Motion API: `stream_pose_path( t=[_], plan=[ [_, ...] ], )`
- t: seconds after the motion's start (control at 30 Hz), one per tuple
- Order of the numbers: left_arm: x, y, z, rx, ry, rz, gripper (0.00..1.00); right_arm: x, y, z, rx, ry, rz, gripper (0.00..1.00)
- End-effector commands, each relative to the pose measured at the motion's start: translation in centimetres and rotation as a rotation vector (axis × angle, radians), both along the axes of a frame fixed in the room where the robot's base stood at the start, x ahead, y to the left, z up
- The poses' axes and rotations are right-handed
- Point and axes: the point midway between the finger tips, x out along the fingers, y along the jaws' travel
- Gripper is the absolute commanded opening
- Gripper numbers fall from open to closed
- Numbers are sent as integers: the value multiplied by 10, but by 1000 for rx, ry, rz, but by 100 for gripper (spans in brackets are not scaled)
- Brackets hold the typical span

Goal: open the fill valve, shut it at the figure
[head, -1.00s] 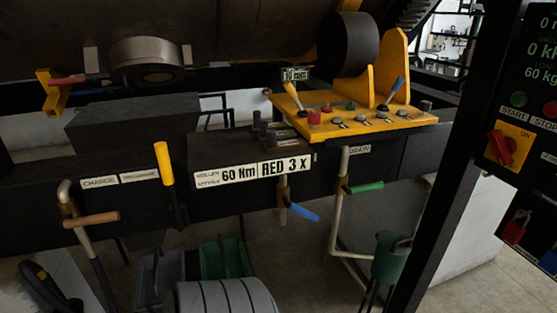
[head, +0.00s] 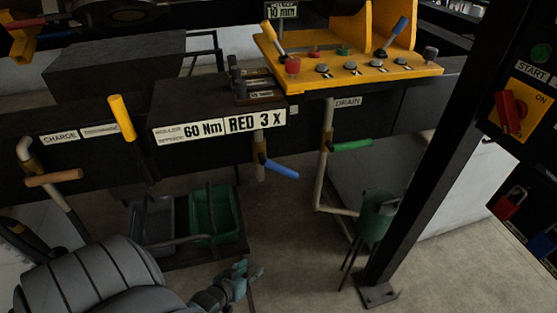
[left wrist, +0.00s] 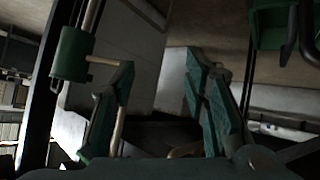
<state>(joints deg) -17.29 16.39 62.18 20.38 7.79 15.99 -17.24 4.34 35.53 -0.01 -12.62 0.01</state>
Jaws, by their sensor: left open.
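My left gripper (head: 256,273) is in the head view at bottom centre, open and empty, below and apart from the valves. Its spread green fingers (left wrist: 160,110) show in the left wrist view. A blue valve handle (head: 282,169) hangs from a short pipe in the middle. A green handle (head: 352,146) sits on the pipe under the DRAIN label (head: 347,102). A brown handle (head: 53,179) sits on the pipe under the CHARGE label (head: 59,138). No readable label says fill, so I cannot tell which is the fill valve. My right gripper is out of view.
A yellow console (head: 345,68) with levers and buttons stands above. A yellow lever (head: 122,118) stands at left. Grey and green bins (head: 214,214) and a green funnel (head: 376,217) are low down. A dark post (head: 425,160) stands at right, beside the red switch (head: 510,111).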

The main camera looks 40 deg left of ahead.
Motion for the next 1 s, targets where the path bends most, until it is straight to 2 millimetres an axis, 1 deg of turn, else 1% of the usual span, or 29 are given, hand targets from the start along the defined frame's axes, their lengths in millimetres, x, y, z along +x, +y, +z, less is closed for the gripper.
stream_pose_path(
  t=[0.03, 0.07, 0.1, 0.13, 0.2, 0.27, 0.3, 0.33, 0.37, 0.47, 0.6, 0.7, 0.8, 0.9, 1.0],
  plan=[
    [35, 13, 56, -51, -169, 40, 41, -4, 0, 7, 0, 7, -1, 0],
    [52, 19, 88, -91, -270, 63, 41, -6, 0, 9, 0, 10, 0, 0],
    [70, 25, 127, -142, -390, 86, 41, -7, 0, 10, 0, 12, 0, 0],
    [80, 29, 153, -180, -467, 100, 41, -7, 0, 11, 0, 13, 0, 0],
    [94, 33, 198, -251, -599, 116, 41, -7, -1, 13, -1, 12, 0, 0],
    [101, 35, 219, -287, -660, 122, 41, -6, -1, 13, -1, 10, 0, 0],
    [105, 36, 225, -300, -681, 123, 41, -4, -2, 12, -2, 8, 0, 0],
    [109, 36, 226, -303, -686, 124, 41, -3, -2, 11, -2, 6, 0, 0],
    [113, 37, 226, -304, -688, 124, 41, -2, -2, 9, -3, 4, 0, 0],
    [135, 40, 224, -304, -687, 124, 41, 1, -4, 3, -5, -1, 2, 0],
    [177, 46, 221, -304, -687, 123, 41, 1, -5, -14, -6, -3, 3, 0],
    [203, 50, 219, -304, -684, 122, 41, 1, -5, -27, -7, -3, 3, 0],
    [223, 54, 219, -303, -682, 122, 41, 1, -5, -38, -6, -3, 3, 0],
    [236, 56, 219, -302, -680, 122, 41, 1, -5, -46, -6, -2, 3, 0],
    [243, 57, 221, -303, -679, 122, 41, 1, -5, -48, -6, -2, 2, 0]
  ],
)
